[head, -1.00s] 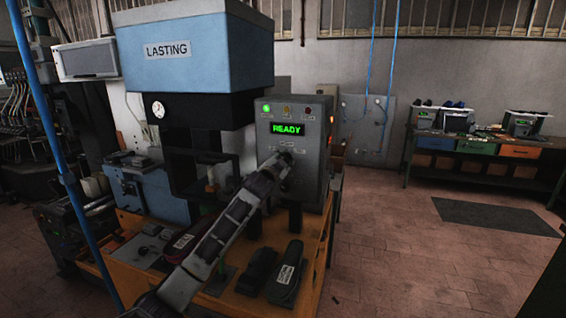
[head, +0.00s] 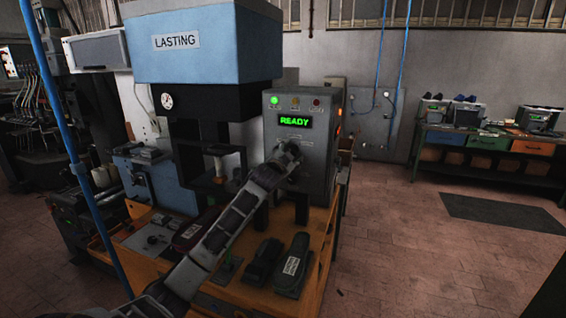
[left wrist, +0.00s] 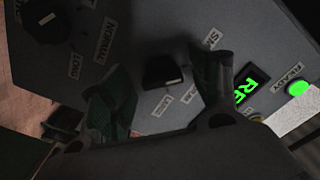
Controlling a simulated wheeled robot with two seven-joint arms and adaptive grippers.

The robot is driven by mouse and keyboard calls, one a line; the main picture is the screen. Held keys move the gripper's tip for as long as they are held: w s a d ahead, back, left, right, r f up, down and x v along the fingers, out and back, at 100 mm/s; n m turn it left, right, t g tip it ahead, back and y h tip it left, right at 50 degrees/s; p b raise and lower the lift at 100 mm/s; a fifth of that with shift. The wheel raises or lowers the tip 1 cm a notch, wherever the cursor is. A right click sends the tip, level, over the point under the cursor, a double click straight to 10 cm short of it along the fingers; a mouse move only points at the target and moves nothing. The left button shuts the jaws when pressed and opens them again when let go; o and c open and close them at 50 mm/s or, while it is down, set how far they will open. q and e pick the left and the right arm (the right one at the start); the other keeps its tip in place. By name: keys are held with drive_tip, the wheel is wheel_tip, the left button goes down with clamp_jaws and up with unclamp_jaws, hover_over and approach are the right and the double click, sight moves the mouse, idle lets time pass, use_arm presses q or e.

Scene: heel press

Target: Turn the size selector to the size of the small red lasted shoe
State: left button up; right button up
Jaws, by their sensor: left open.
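The size selector is most likely the dark knob (left wrist: 163,74) in the left wrist view. It sits between the fingers of my left gripper (left wrist: 162,85), with a gap on both sides. One label by it starts with S; the others are hard to read. A pale mark shows on the knob's lower edge. In the head view my left gripper (head: 289,152) is at the grey control panel (head: 318,150) and hides the knob. A dark red lasted shoe (head: 192,234) with a white label lies on the orange bench, partly behind my left arm. My right gripper is out of view.
A second knob (left wrist: 44,18) with NORMAL and LONG labels is near the selector. The display (head: 295,121) reads READY, with a green lamp lit above. Two dark shoes (head: 291,270) lie at the bench front. The blue LASTING press (head: 205,50) stands left of the panel.

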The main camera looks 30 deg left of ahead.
use_arm(q)
drive_tip(key=v, duration=1.1)
drive_tip(key=shift+s, duration=0.3)
drive_tip(key=shift+f, duration=0.1)
idle(0.7)
